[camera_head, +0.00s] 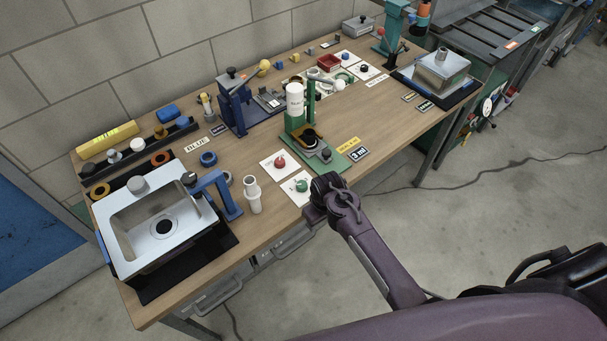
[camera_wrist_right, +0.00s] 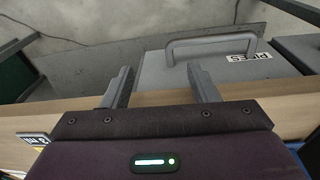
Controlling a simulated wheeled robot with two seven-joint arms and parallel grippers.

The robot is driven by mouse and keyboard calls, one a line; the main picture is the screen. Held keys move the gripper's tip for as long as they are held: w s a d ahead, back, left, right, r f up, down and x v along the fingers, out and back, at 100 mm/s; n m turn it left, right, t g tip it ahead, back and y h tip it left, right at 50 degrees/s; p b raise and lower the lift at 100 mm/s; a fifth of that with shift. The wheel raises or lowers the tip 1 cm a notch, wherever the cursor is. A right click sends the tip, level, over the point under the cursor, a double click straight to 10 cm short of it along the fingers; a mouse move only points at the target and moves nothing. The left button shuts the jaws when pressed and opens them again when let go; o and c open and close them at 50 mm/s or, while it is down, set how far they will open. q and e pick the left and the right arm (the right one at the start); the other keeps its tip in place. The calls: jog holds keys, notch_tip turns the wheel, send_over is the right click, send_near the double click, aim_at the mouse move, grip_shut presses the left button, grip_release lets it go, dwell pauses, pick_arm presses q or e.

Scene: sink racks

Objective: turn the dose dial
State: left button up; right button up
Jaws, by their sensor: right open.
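A green dispenser station (camera_head: 318,160) stands near the table's front edge, with an upright white bottle (camera_head: 295,99) on its stand. A black round part (camera_head: 308,137) sits on it below the bottle; I cannot tell whether this is the dose dial. A yellow label (camera_head: 348,143) and a dark "3 ml" label (camera_head: 358,153) lie on its right side. My right gripper (camera_head: 326,190) is just in front of the station at the table edge, apart from it. In the right wrist view its two fingers (camera_wrist_right: 161,88) are spread with nothing between them. My left gripper is not in view.
A red knob (camera_head: 280,162) and a green knob (camera_head: 302,185) stand on white cards left of my right gripper. A white fitting (camera_head: 253,195) stands beside a sink (camera_head: 150,222). A grey drawer (camera_wrist_right: 210,65) lies below the table edge.

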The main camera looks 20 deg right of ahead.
notch_tip(320, 180, up, 11)
jog(key=n+g+p, duration=0.1)
jog(key=n+p, duration=0.1)
send_over(302, 184)
jog(key=shift+f, duration=0.1)
notch_tip(302, 184, down, 8)
jog(key=b, duration=0.8)
jog(key=shift+b, duration=0.3)
jog(key=shift+r, duration=0.2)
jog(key=shift+c, duration=0.4)
jog(key=c, duration=0.9)
